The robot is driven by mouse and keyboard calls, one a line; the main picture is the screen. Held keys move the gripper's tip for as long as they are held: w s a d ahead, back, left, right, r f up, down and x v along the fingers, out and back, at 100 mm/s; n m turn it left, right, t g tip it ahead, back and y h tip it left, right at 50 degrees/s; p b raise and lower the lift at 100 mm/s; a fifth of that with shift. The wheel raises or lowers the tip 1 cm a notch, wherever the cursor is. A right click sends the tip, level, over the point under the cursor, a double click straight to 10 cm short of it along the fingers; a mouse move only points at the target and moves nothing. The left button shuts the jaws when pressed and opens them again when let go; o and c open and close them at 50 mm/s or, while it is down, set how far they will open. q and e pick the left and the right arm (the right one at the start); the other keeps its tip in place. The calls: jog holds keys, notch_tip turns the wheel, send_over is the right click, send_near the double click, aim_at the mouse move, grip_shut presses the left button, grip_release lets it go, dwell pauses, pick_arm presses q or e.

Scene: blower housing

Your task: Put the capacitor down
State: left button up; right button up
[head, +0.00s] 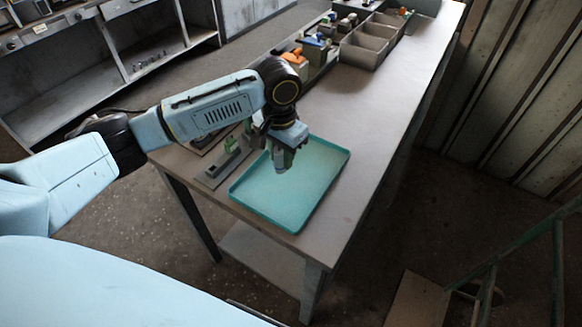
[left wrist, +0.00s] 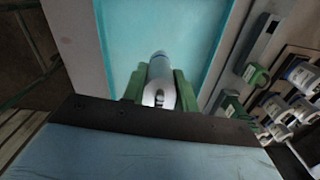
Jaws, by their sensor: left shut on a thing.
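My left gripper (head: 284,158) is over the left part of the teal tray (head: 310,205) on the workbench. In the left wrist view, its green fingers (left wrist: 160,88) are shut on the capacitor (left wrist: 159,66), a pale grey-white cylinder with a bluish end. The capacitor points toward the teal tray floor (left wrist: 190,25). I cannot tell whether it touches the tray. The tray's visible floor is empty. In the head view the capacitor is mostly hidden by the gripper. My right gripper is not in view.
A grey fixture rail with green clamps (head: 230,145) lies along the tray's left side. Further back are grey divided bins (head: 368,42) and several small orange, blue and green parts (head: 313,50). The bench top (head: 370,120) right of the tray is clear. Shelving stands at the far left.

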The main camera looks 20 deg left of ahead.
aim_at(280, 167)
pick_arm(q)
jog(key=f, duration=0.3)
jog(key=shift+s, duration=0.35)
jog(key=shift+f, duration=0.3)
jog(key=shift+w+f+b, duration=0.1)
jog(key=shift+f+b, duration=0.2)
jog(key=shift+f, duration=1.6)
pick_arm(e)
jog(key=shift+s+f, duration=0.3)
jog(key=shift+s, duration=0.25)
pick_arm(q)
jog(key=shift+f, duration=0.1)
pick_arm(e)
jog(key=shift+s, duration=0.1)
pick_arm(q)
jog(key=o, duration=0.8)
jog(key=shift+o, duration=0.2)
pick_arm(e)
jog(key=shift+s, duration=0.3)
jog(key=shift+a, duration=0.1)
